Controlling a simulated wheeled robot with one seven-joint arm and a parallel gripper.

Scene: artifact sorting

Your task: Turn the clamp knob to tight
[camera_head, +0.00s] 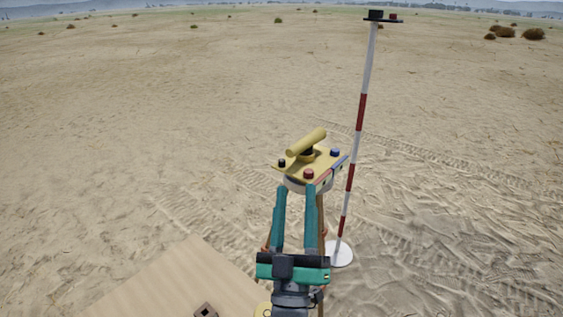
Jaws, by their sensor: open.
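A yellow instrument plate (293,164) stands ahead of me, with a yellow cylinder (306,142) across its top. It carries a black knob (282,163) at left, a red knob (309,174) at the near edge and a blue knob (335,153) at right. I cannot tell which is the clamp knob, or how far any is turned. My gripper (296,188) has two teal fingers, apart and empty, pointing at the near side of the plate, just below the red knob in the picture. Whether the fingertips touch it cannot be seen.
A red-and-white pole (356,140) stands close right of the instrument on a round white base (340,254), with a small dark platform (382,18) on top. A tan board (170,285) lies at lower left. Open sand surrounds them.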

